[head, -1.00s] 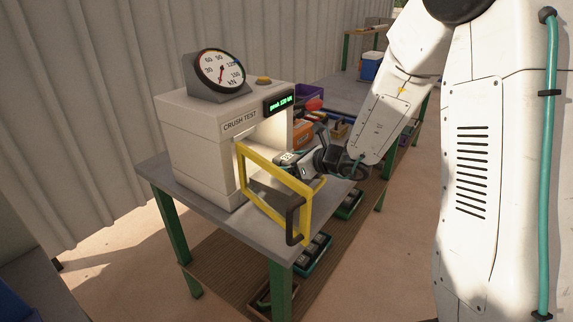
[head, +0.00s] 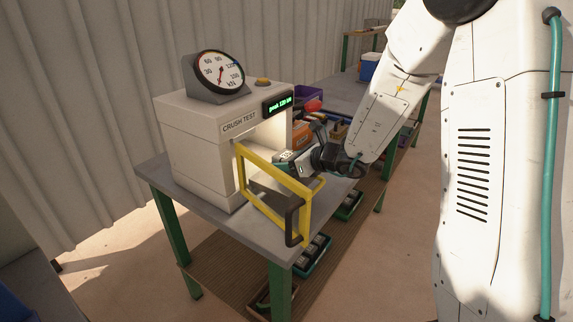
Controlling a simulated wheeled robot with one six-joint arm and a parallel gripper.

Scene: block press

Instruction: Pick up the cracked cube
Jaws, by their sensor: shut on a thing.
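The white crush-test press (head: 195,150) stands on the grey bench, and its lit chamber faces right. Its yellow-framed door (head: 248,194) stands open. My gripper (head: 284,162) is at the chamber's mouth, just behind the top of the door frame, with its fingers pointing left toward the press. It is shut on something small. I take this to be the cracked cube, but the fingers and door frame hide it, and no crack can be made out.
A dial gauge (head: 219,71) and a yellow button (head: 263,81) sit on top of the press; the green display (head: 280,104) is lit. Trays with dark blocks (head: 314,252) are on the lower shelf. The bench's front corner is clear.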

